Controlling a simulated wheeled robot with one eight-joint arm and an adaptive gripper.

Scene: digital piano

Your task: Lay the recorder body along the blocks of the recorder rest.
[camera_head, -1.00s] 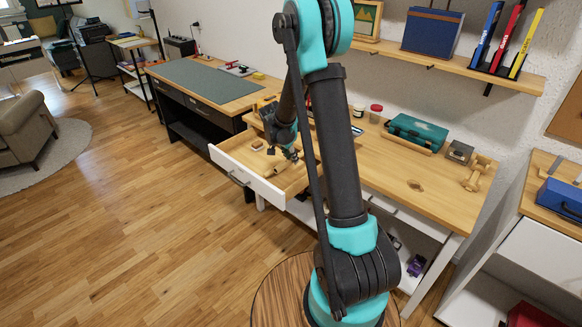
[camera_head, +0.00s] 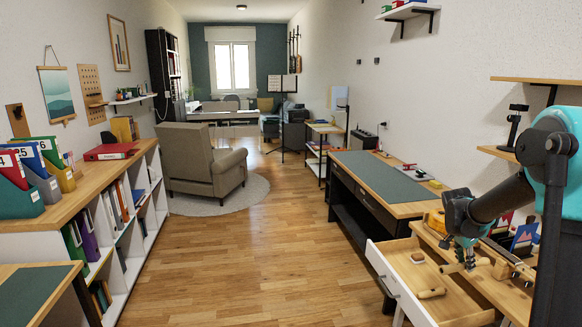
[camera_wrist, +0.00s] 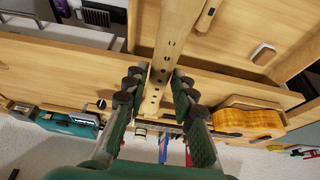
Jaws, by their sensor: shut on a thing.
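The recorder body is a pale wooden tube with dark holes. In the wrist view the recorder body (camera_wrist: 160,70) lies between the two fingers of my gripper (camera_wrist: 157,92), which is shut on it. In the head view my gripper (camera_head: 458,262) is above the back part of the open drawer, with the recorder body (camera_head: 480,263) crosswise in it. I cannot make out the recorder rest for sure in either view now.
The open drawer (camera_head: 388,271) holds another wooden recorder piece (camera_head: 432,293) and a small block (camera_head: 417,257). In the wrist view, a teal case (camera_wrist: 68,122) and a yellow-brown wooden object (camera_wrist: 245,120) are on the worktop. A green-matted desk (camera_head: 385,176) stands beyond.

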